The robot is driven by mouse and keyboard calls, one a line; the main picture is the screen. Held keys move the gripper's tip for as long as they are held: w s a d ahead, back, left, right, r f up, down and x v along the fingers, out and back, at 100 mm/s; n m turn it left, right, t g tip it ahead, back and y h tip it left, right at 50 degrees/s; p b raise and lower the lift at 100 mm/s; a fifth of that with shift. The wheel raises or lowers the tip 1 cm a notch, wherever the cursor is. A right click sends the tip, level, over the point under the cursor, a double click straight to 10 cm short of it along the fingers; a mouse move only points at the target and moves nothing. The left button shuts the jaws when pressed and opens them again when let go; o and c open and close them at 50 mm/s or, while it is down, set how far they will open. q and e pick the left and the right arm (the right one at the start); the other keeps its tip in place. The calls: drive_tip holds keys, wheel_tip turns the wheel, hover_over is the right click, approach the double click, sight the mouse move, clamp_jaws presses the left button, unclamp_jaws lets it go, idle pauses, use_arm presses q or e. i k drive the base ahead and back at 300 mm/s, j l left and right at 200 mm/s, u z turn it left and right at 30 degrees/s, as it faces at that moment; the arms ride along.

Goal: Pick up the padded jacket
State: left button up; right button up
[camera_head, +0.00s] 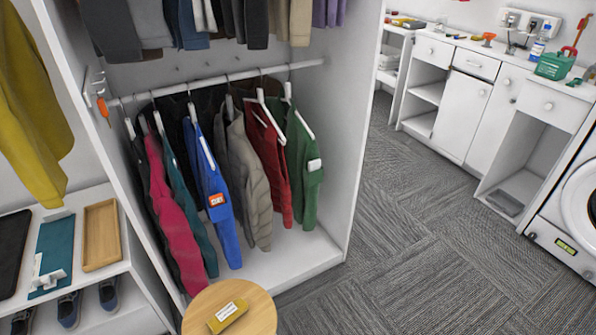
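Several garments hang on white hangers from a rail (215,80) in a white open wardrobe. A crimson jacket (172,220) on the left has a puffy, quilted-looking surface. A grey-beige jacket (247,180) near the middle also looks padded. I cannot tell for certain which one is the padded jacket. Between them hang a teal garment (190,195) and a blue one (211,190) with an orange-and-white tag. A red garment (270,165) and a green one (304,165) hang to the right. Neighbouring clothes partly cover each other. Neither of my grippers is in view.
A round wooden stool (262,312) with a yellow box (227,316) on it stands before the wardrobe. A shelf (100,285) with a wooden tray and shoes is on the left. White cabinets (460,115) and a washing machine (575,215) stand right. Carpet between is clear.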

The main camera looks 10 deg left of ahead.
sight(240, 168)
drive_tip(key=i+l+z, duration=0.8)
drive_tip(key=i+z, duration=0.3)
drive_tip(key=i+u, duration=0.75)
drive_tip(key=i+l+u, duration=0.1)
drive_tip(key=u, duration=0.25)
drive_tip(key=i+l, duration=0.05)
drive_tip(key=i, duration=0.05)
